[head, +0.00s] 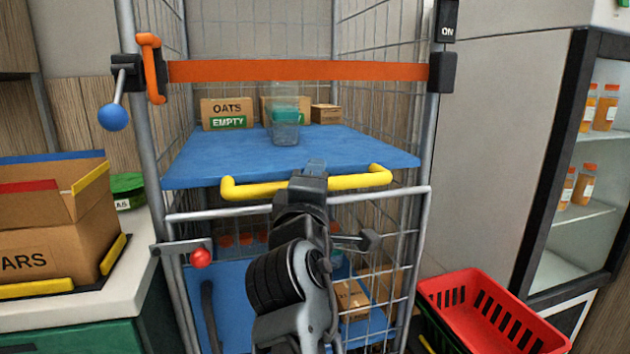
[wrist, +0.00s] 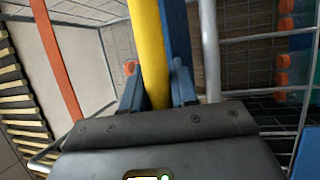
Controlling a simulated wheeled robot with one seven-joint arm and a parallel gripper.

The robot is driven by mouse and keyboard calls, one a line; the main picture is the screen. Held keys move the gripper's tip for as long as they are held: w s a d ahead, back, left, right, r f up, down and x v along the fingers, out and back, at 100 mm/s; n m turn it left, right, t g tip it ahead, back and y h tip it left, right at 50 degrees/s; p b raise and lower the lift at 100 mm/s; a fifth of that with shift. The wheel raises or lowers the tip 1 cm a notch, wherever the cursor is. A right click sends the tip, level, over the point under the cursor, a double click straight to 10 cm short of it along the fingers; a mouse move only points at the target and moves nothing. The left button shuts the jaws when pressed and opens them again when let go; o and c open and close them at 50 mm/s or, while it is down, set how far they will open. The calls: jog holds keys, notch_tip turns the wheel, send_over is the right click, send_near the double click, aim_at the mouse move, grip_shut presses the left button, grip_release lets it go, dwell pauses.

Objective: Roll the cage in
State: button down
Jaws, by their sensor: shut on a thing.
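The cage is a tall wire roll cage (head: 428,215) that stands upright in front of me in the head view. A yellow handle (head: 250,190) runs along the front edge of its blue upper shelf (head: 350,155). My gripper (head: 313,174) reaches the handle near its middle. In the wrist view the fingers stand on both sides of the yellow handle (wrist: 148,40), shut on it. My arm hides part of the lower shelf. An orange strap (head: 300,71) spans the cage front.
A counter (head: 130,235) with an open carton (head: 45,240) is close on the left. A red basket (head: 490,315) stands low at the right, beside a glass-fronted fridge (head: 560,150) with bottles. A blue-knobbed lever (head: 114,117) and a red knob (head: 200,258) stick out at the cage's left.

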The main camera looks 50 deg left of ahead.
jog(key=c, duration=1)
grip_release()
jog(key=shift+a, duration=0.1)
jog(key=shift+o, duration=0.2)
jog(key=shift+f, duration=0.1)
jog(key=r+v, duration=0.1)
jog(key=v, duration=0.6)
jog(key=shift+s+d+f, duration=0.3)
